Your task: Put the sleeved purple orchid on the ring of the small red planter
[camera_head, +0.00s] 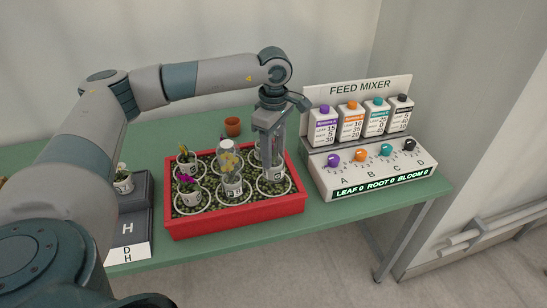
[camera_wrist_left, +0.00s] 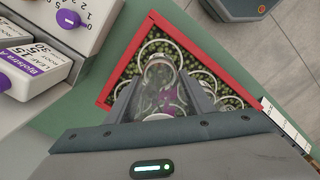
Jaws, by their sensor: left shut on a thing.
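The sleeved purple orchid is between the fingers of my left gripper (camera_head: 270,150). In the left wrist view its clear sleeve (camera_wrist_left: 159,75) and purple bloom (camera_wrist_left: 169,97) show between the jaws. In the head view its pale pot (camera_head: 271,175) shows below the fingers, upright at the front right ring; the fingers hide most of its sleeve. I cannot tell whether the pot rests on the ring. The small red planter (camera_head: 237,222) holds dark gravel and several white rings. My right gripper is not in view.
Another sleeved plant with yellow blooms (camera_head: 230,172) stands close left of the held one. A purple-flowered pot (camera_head: 189,190) and another plant (camera_head: 186,160) stand further left. A feed mixer (camera_head: 375,175) stands right, a terracotta pot (camera_head: 232,127) behind, a dark block marked H (camera_head: 127,228) left.

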